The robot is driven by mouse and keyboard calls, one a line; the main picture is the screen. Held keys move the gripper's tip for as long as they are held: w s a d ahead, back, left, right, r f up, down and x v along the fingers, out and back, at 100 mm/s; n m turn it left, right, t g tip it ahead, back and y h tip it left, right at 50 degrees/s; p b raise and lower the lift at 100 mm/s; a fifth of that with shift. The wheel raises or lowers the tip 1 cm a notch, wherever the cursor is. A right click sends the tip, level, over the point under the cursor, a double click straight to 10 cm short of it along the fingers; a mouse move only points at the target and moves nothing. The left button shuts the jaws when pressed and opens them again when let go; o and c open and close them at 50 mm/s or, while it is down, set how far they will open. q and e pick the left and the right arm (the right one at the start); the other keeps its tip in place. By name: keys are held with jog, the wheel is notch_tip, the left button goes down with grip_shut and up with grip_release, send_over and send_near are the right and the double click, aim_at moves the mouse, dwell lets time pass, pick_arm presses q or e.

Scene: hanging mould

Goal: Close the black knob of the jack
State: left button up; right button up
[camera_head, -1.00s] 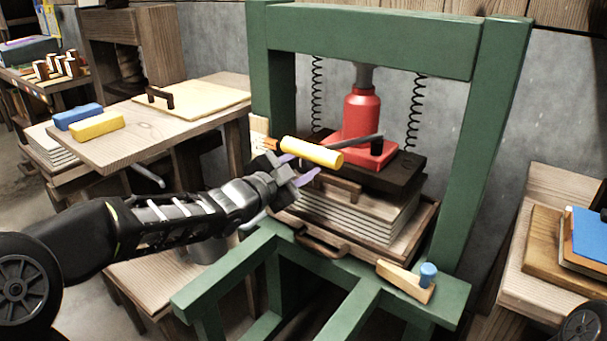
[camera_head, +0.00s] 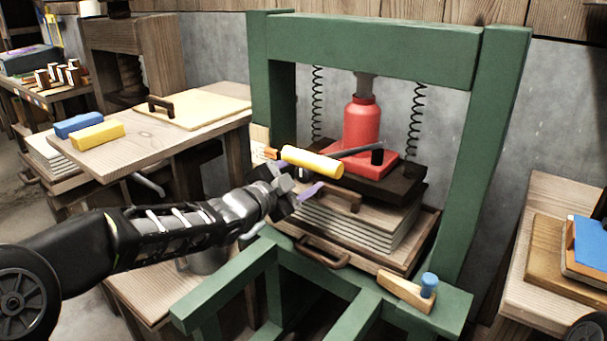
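The red jack (camera_head: 362,122) stands upright on a dark board inside the green press frame. Its black knob (camera_head: 377,157) is low on the jack's front, at the right end of the grey lever. The lever's yellow grip (camera_head: 312,162) points left. My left gripper (camera_head: 291,179) is just below and left of the yellow grip. Its purple fingertips are spread apart, with nothing seen between them; one is partly hidden by the gripper body. It is well left of the black knob. My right gripper is out of view.
The green frame (camera_head: 380,45) surrounds the jack, with springs on both sides. A wooden stack (camera_head: 355,225) lies under the dark board. Wooden tables stand left and right.

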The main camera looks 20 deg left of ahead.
pick_arm(q)
jog(key=p+v, duration=0.1)
jog(key=v, duration=0.6)
jog(key=shift+s, duration=0.35)
jog(key=shift+a, duration=0.15)
